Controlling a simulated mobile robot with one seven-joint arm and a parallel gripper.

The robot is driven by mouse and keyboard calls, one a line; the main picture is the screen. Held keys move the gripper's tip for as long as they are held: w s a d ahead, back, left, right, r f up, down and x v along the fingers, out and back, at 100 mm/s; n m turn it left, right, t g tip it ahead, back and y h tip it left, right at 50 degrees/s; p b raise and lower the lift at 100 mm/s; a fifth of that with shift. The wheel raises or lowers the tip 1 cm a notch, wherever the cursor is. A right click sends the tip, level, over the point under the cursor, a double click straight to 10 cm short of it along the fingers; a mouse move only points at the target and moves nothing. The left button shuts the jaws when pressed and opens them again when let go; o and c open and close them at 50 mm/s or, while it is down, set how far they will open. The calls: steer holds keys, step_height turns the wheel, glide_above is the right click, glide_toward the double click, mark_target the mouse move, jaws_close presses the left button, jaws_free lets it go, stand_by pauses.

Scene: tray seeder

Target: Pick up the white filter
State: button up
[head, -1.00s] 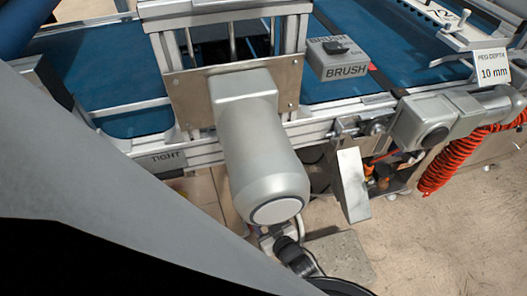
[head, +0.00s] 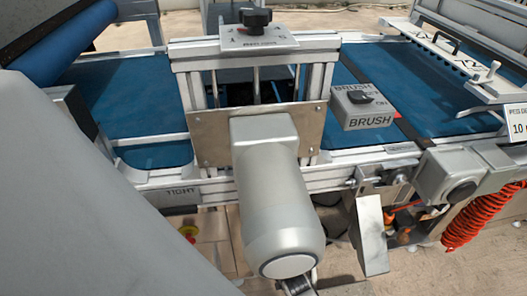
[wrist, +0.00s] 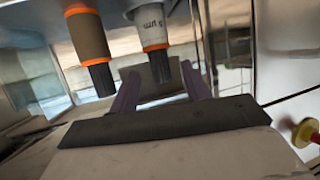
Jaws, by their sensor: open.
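The white filter (wrist: 150,25) shows in the wrist view at the top centre. It hangs upright with a printed "µm" label, an orange ring and a dark lower end. My gripper (wrist: 160,71) is open, with its two purplish fingers pointing towards the filter. In the picture the dark lower end lies between the fingers; I cannot tell how far beyond the tips it is. Nothing is held. The head view shows neither the filter nor my gripper clearly.
A brown filter (wrist: 89,35) with orange rings hangs left of the white one. A red and yellow knob (wrist: 306,131) is at the right. The head view shows the seeder's blue belt (head: 120,95), a grey motor (head: 280,205), a BRUSH box (head: 366,106) and an orange coiled hose (head: 470,220).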

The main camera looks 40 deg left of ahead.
steer(key=shift+x, duration=1.8)
jaws_close()
